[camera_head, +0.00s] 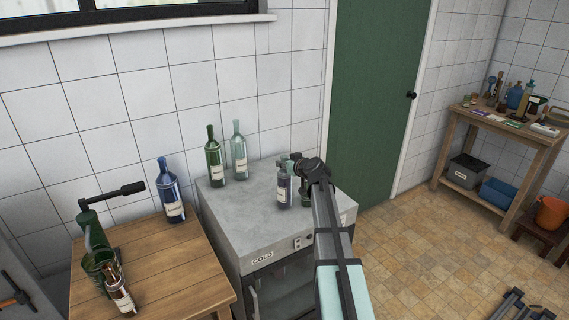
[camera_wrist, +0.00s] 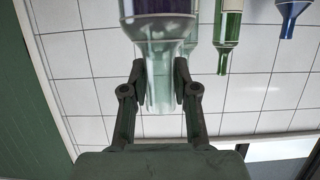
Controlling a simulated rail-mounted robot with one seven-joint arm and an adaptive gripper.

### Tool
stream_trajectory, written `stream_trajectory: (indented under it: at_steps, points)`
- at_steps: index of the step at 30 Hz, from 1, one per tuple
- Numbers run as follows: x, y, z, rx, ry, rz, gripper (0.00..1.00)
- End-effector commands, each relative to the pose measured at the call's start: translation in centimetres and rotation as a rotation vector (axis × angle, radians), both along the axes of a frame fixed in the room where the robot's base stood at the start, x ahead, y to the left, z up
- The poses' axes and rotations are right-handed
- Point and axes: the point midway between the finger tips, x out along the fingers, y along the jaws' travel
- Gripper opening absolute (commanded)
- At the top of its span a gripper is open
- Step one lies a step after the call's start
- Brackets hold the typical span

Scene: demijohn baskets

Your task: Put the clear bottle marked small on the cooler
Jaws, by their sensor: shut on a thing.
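My gripper (camera_wrist: 160,88) is shut on the neck of a clear bottle (camera_wrist: 160,48) with dark contents. In the head view this bottle (camera_head: 284,190) is upright at the right part of the grey cooler top (camera_head: 245,212). I cannot tell whether its base touches the top or is slightly above it. Its pale label is too small to read. My gripper also shows in the head view (camera_head: 296,164), at the bottle's upper end. Another clear bottle (camera_head: 239,152) and a green bottle (camera_head: 214,160) stand at the back of the cooler.
A dark green bottle (camera_head: 305,196) is partly hidden beside my arm, close to the held bottle. The wooden table (camera_head: 165,268) at left carries a blue bottle (camera_head: 171,192), a green corking device (camera_head: 95,240) and a tilted bottle (camera_head: 120,296). The cooler's left front top is clear.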

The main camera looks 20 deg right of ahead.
Motion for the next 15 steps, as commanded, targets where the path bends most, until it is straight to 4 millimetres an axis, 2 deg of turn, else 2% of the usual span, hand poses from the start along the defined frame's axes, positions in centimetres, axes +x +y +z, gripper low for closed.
stream_trajectory:
  at_steps: [3,4,6,15]
  points:
    - [0.02,-0.02,-0.12,0.0,-0.002,-0.001,0.0]
    - [-0.01,0.01,-0.19,0.0,0.0,0.0,0.35]
    - [-0.01,0.01,-0.16,0.0,0.0,0.0,0.54]
    - [-0.01,0.01,-0.1,0.0,0.0,0.0,0.54]
